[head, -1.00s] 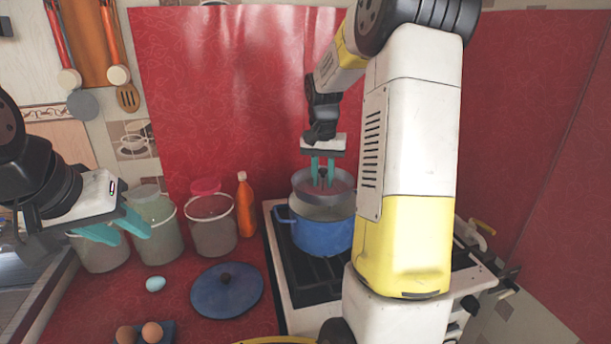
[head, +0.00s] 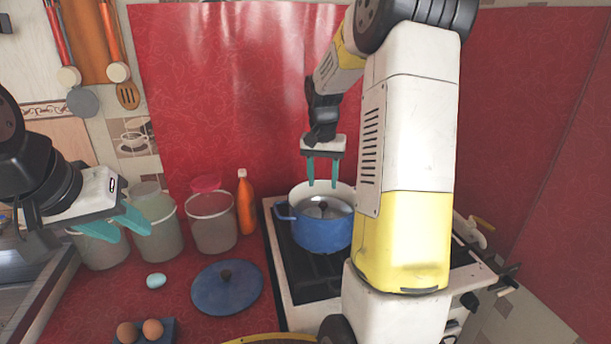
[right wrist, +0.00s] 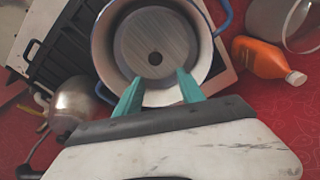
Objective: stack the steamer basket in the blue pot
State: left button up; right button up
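The blue pot (head: 322,236) stands on the stove, with its pale inside showing. The grey steamer basket (head: 322,208) sits inside the pot, below the rim; in the right wrist view the basket (right wrist: 156,45) is a round grey disc with a dark centre hole, inside the pot (right wrist: 100,48). My right gripper (head: 322,184) is above the pot, its teal fingers apart and empty; in the right wrist view its fingertips (right wrist: 157,82) are over the near part of the pot. My left gripper (head: 126,226) is at the left, above the canisters, with its fingers apart and nothing between them.
A blue lid (head: 227,290) lies on the red counter left of the stove (head: 290,285). An orange bottle (head: 246,205) and several canisters (head: 211,222) stand along the back. A pale blue egg (head: 156,281) and brown eggs (head: 152,328) are at the front left.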

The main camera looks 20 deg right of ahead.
notch_tip(320, 180, up, 12)
jog(key=s, duration=0.1)
jog(key=s+a+r+n+t+y, duration=0.1)
jog(key=s+a+r+n, duration=0.1)
jog(key=s+a, duration=0.3)
jog(key=s+a+r+n+t, duration=0.1)
jog(key=s+a+t, duration=0.15)
jog(key=s, duration=0.55)
jog(key=s+a+f+n+y, duration=0.1)
jog(key=s+a+f, duration=0.1)
jog(key=s, duration=0.3)
jog(key=s+a+f+n+t, duration=0.1)
jog(key=s+a+f+n, duration=0.1)
jog(key=s, duration=0.3)
jog(key=shift+s+a+y, duration=0.25)
jog(key=shift+a+y, duration=0.15)
jog(key=shift+a, duration=0.2)
jog(key=shift+t, duration=0.25)
